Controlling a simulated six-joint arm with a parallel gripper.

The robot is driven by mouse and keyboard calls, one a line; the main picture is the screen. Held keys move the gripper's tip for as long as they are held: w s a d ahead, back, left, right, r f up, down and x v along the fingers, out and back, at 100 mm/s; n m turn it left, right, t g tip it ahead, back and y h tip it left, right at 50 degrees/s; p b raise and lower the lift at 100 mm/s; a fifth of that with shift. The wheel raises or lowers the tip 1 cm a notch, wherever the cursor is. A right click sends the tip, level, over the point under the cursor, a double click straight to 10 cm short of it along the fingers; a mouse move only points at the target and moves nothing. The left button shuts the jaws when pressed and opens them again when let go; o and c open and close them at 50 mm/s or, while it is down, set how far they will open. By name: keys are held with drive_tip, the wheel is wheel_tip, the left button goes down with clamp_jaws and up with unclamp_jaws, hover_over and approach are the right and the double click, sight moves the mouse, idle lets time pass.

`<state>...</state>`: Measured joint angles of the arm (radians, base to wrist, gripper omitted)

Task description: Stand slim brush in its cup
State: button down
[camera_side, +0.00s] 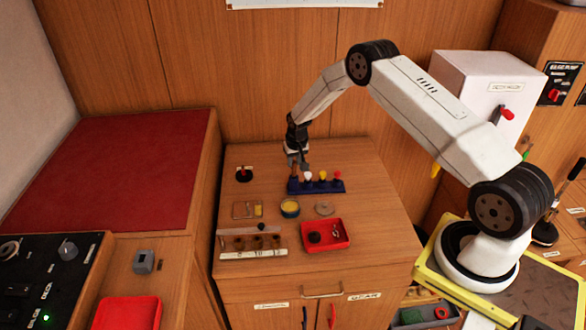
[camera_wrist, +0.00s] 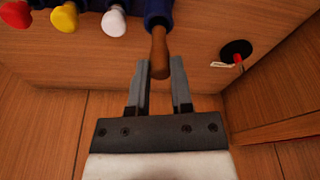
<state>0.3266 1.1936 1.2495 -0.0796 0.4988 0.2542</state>
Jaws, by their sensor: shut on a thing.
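My gripper (camera_side: 296,161) is at the left end of a blue rack (camera_side: 330,187) near the back of the cabinet top. In the wrist view my gripper (camera_wrist: 160,72) has its fingers on either side of a slim brown wooden handle (camera_wrist: 159,42) and is shut on it. The handle also shows under my gripper in the side view (camera_side: 294,172). Its other end runs into the blue rack (camera_wrist: 158,8), so I cannot see any bristles or confirm that it is the slim brush. I cannot tell which holder is its cup.
White (camera_side: 308,176), yellow (camera_side: 323,175) and red (camera_side: 337,175) knobs stand in the rack beside the handle. A numbered holder (camera_side: 252,254) with brown cups is at the front left. A red tray (camera_side: 340,241), a round tin (camera_side: 290,209) and a black disc (camera_side: 244,175) lie around.

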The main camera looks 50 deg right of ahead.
drive_tip(key=shift+x, duration=1.05)
drive_tip(key=shift+c, duration=2.2)
unclamp_jaws()
drive_tip(key=shift+s+a, duration=0.1)
drive_tip(key=shift+s, duration=0.1)
drive_tip(key=shift+w+d+v, duration=0.1)
drive_tip(key=shift+w+v, duration=0.05)
drive_tip(key=shift+v, duration=0.8)
drive_tip(key=shift+w+d+v, duration=0.1)
drive_tip(key=shift+w+v, duration=0.1)
drive_tip(key=shift+v, duration=0.8)
drive_tip(key=shift+w+d+v, duration=0.1)
drive_tip(key=shift+w+v, duration=0.05)
drive_tip(key=shift+v, duration=0.8)
drive_tip(key=shift+r, duration=0.25)
drive_tip(key=shift+r, duration=0.45)
drive_tip(key=v, duration=0.6)
drive_tip(key=shift+s+r, duration=0.15)
drive_tip(key=shift+r, duration=0.2)
